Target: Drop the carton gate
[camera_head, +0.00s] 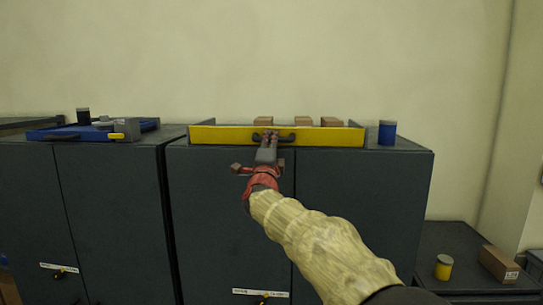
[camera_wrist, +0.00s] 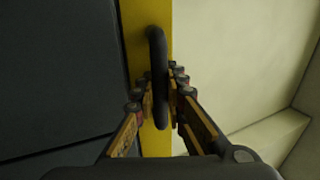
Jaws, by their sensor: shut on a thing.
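The carton gate is a long yellow panel (camera_head: 220,134) standing upright along the front edge of the cabinet top. A dark handle (camera_head: 288,137) is fixed to the middle of its face. My gripper (camera_head: 267,137) reaches up to this handle from the front. In the wrist view the black handle (camera_wrist: 157,50) runs between the two fingers of my gripper (camera_wrist: 162,95), which are shut on it, with the yellow gate (camera_wrist: 134,30) behind. Several brown cartons (camera_head: 303,121) show above the gate's top edge; their lower parts are hidden by it.
A blue can (camera_head: 387,133) stands right of the gate. A blue tray (camera_head: 60,133) with small items lies on the left cabinet. Lower right, a yellow can (camera_head: 443,267) and a brown box (camera_head: 498,264) rest on a low dark surface. The dark cabinet front (camera_head: 350,210) lies below the gate.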

